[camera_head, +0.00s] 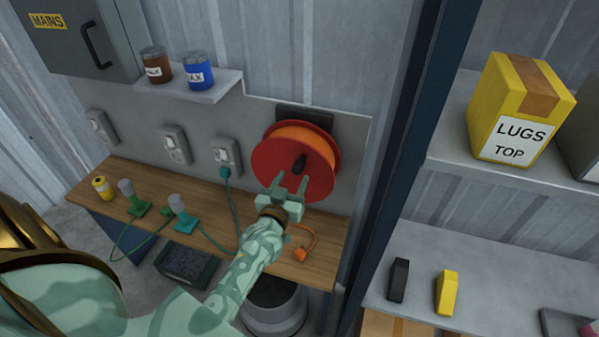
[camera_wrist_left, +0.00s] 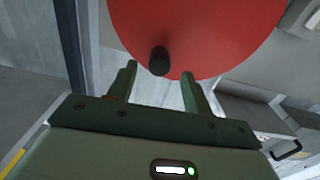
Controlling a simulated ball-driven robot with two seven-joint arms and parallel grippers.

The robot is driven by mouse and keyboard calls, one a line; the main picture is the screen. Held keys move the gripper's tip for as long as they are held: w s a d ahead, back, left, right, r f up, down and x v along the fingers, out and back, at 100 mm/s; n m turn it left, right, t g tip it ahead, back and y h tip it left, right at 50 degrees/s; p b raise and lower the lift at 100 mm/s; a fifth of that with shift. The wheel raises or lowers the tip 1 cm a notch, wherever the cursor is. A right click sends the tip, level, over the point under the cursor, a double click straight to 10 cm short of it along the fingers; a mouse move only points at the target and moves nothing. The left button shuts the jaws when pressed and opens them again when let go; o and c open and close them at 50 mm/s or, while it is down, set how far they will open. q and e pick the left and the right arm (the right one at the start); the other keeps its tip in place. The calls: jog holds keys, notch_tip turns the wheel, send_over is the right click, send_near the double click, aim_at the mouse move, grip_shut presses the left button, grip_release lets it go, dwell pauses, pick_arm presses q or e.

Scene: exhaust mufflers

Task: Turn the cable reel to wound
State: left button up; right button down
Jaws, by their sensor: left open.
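The cable reel (camera_head: 277,168) is a red drum with orange cable wound between its flanges, mounted on the wall panel above the bench. A dark crank knob (camera_head: 299,164) sticks out of its front face. My left gripper (camera_head: 289,181) is open just below the knob, its fingers pointing up at the reel. In the left wrist view the knob (camera_wrist_left: 158,61) lies between and just beyond the open fingertips (camera_wrist_left: 158,75), and the red disc (camera_wrist_left: 205,30) fills the top. I cannot tell whether the fingers touch the knob. My right gripper is not in view.
An orange plug (camera_head: 300,255) on its cable lies on the wooden bench (camera_head: 325,236). Green and teal plugs, a yellow tape roll (camera_head: 102,187) and wall sockets are to the left. A dark blue post (camera_head: 410,150) and shelves with a yellow LUGS box (camera_head: 520,108) stand right.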

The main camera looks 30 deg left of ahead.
aim_at(296, 172)
pick_arm(q)
jog(key=b+x, duration=0.2)
jog(key=x, duration=0.3)
jog(key=shift+f, duration=0.15)
jog(key=shift+w+a+b, duration=0.15)
jog(key=shift+w+b, duration=0.2)
jog(key=shift+w, duration=0.25)
grip_shut()
